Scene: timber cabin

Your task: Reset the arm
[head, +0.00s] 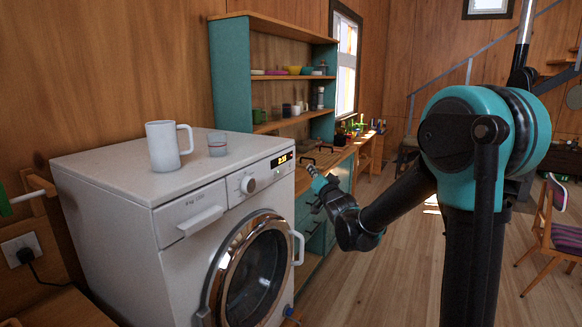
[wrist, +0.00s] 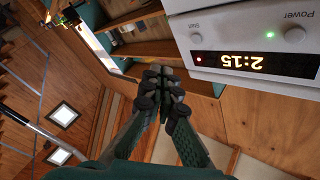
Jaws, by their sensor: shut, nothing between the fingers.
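My arm reaches forward from the right side of the head view, with its forearm bent toward the washing machine (head: 160,205). My gripper (head: 313,172) is just right of the machine's control panel in the head view, apart from it as far as I can tell. In the wrist view my gripper (wrist: 164,80) has its fingertips together with nothing between them. The machine's panel, with a lit display reading 2:15 (wrist: 248,61), appears upside down at the upper right of the wrist view.
A white mug (head: 164,147) and a small glass (head: 217,145) stand on the machine. Behind are a teal shelf unit (head: 230,75) with dishes and a long wooden counter (head: 318,158). A chair (head: 560,235) is at the right. The wooden floor (head: 400,285) between is clear.

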